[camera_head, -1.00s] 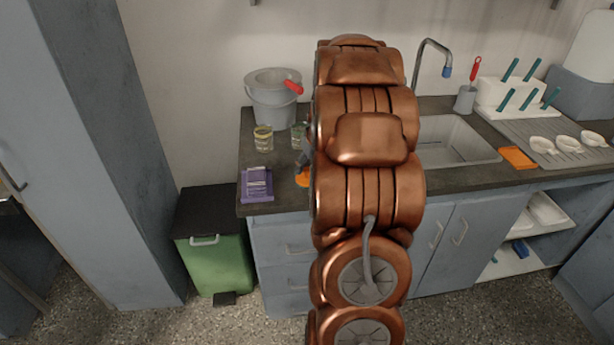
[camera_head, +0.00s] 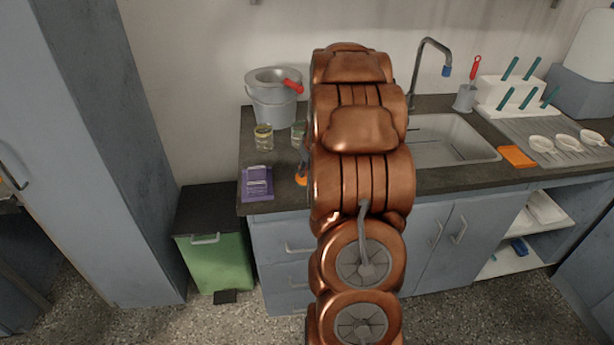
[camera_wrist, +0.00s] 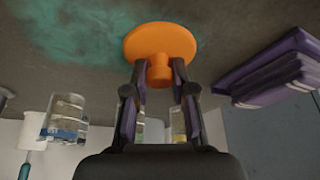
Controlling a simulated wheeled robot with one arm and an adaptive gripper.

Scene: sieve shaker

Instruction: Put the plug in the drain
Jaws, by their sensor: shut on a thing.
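The orange plug, a flat disc with a short knob, shows in the wrist view (camera_wrist: 160,42). My gripper (camera_wrist: 160,78) is shut on its knob, with one dark finger on each side. The plug is at the dark worktop; I cannot tell whether it touches it. In the head view only an orange edge of the plug (camera_head: 300,180) shows left of my arm, which hides most of the gripper. The grey sink (camera_head: 455,138) is to the right of my arm. Its drain is not visible.
A purple stack (camera_head: 257,184) lies at the worktop's left front. Glass jars (camera_head: 263,138) and a grey bucket (camera_head: 273,103) stand behind. A tap (camera_head: 418,72) rises behind the sink. An orange sponge-like block (camera_head: 517,157) and drainer (camera_head: 570,147) are to its right.

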